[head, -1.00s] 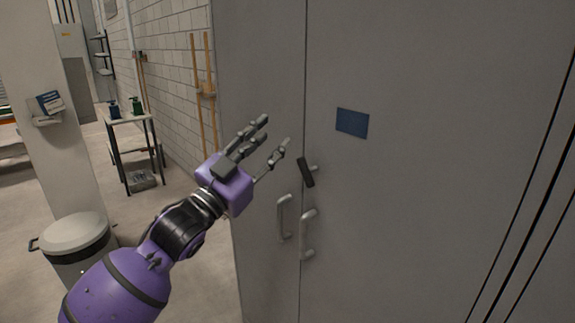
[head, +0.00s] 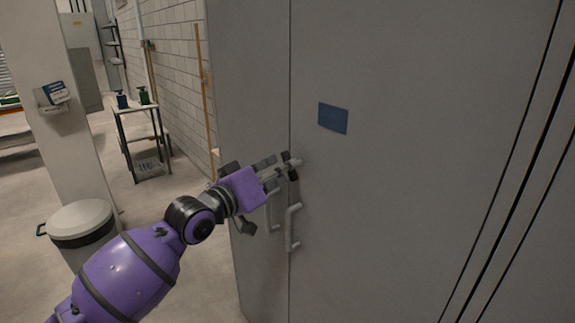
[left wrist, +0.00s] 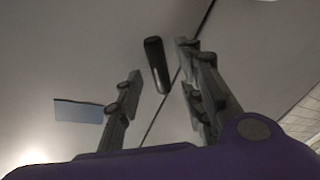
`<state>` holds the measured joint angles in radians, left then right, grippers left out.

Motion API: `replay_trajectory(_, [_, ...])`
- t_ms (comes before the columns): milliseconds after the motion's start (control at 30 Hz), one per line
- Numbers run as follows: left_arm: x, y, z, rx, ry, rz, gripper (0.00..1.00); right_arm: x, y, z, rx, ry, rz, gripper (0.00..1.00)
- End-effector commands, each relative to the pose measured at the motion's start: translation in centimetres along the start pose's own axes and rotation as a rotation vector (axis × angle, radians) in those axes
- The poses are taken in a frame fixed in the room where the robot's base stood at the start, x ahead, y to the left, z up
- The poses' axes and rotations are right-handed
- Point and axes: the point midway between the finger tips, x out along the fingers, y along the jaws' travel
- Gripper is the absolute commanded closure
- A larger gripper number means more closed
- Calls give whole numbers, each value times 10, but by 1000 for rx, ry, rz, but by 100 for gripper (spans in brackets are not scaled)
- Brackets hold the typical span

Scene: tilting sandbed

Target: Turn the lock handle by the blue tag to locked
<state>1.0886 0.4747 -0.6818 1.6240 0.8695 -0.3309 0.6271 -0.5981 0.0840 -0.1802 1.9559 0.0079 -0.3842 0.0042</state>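The blue tag (head: 333,118) is a flat rectangle on the grey cabinet's right door. It shows pale blue in the left wrist view (left wrist: 78,110). The dark lock handle (left wrist: 157,62) is a short bar beside the door seam, at an angle to it. My left gripper (head: 291,163) is at the door, below and left of the tag. In the left wrist view its fingers (left wrist: 160,62) are spread, one side on each side of the handle, with gaps visible. I cannot tell its exact depth.
Two light pull handles, one (head: 292,228) on the right door and one (head: 272,208) on the left, sit just below my gripper. A lidded bin (head: 82,222) and a small table (head: 140,108) with bottles stand at left.

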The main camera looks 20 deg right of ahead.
Motion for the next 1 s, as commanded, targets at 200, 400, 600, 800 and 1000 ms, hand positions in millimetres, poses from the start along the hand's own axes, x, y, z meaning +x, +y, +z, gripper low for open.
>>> replay_trajectory(200, [27, 0, 0, 2, 0, 0, 64, 0, 0, -4, 4, 8, 1, 100])
replay_trajectory(400, [32, -1, 0, 2, 0, -1, 64, 1, 0, -6, 3, 11, 1, 100])
replay_trajectory(600, [32, 0, 0, 2, 1, -1, 71, 2, 1, -8, -2, 14, 1, 100])
replay_trajectory(800, [32, -1, 0, 2, 1, -1, 97, 1, 4, -5, -11, 9, 2, 100])
replay_trajectory(1000, [32, -1, 0, 0, 0, -2, 100, 2, 4, -3, -13, 5, 2, 100])
